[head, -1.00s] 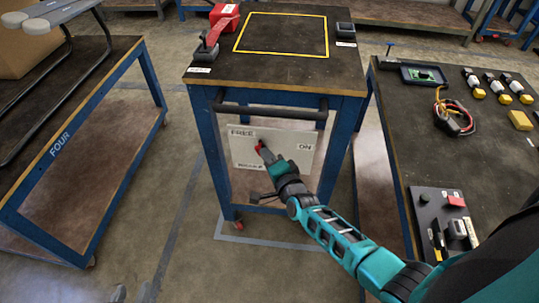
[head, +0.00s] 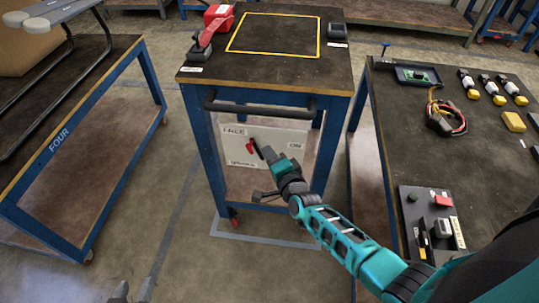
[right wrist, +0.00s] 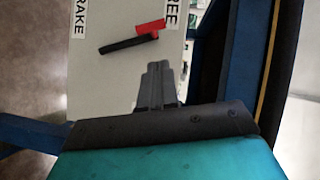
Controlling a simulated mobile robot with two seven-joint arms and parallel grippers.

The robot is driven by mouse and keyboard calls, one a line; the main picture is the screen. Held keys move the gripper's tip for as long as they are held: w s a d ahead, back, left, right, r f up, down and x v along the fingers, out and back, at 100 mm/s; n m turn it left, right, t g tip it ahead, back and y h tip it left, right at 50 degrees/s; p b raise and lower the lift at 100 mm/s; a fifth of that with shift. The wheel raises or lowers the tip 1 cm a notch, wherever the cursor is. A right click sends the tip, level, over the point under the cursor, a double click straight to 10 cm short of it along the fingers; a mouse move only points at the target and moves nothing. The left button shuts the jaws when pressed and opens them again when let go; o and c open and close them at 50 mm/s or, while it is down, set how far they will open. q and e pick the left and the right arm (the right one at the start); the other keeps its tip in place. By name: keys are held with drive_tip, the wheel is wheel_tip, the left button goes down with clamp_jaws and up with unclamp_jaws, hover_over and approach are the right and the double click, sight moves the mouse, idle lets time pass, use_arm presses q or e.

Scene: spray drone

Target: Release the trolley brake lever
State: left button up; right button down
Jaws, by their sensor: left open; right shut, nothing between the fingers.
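The brake lever (right wrist: 128,42) is a black bar with a red end (right wrist: 151,26). It sits on a white plate (head: 232,143) marked FREE, ON and BRAKE at the front of the trolley (head: 207,150). In the right wrist view the red end is close to the FREE label, at a slant. In the head view the red part (head: 250,146) shows just left of my right gripper (head: 266,153). The right fingers (right wrist: 158,68) are shut and empty, apart from the lever in the right wrist view. My left gripper (head: 132,291) shows only its spread fingertips at the bottom edge.
A push bar (head: 260,110) crosses above the plate. A bench (head: 400,130) with electronics stands at the right, and a table marked FOUR (head: 85,115) at the left. A red item (head: 218,14) lies on the trolley's top. Floor is clear between table and trolley.

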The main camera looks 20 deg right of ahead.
drive_tip(key=s+r+p, duration=0.1)
drive_tip(key=s+r, duration=0.1)
drive_tip(key=s, duration=0.7)
drive_tip(key=shift+s+p, duration=0.35)
drive_tip(key=shift+s, duration=0.05)
drive_tip(key=shift+f, duration=0.1)
drive_tip(key=s+a+n+g+y, duration=0.1)
drive_tip(key=s+a+n+g, duration=0.1)
drive_tip(key=s+n, duration=0.4)
drive_tip(key=s+a+n+g, duration=0.2)
drive_tip(key=s+n, duration=0.4)
drive_tip(key=n, duration=0.5)
drive_tip(key=shift+n+g+y, duration=0.4)
drive_tip(key=shift+g, duration=0.4)
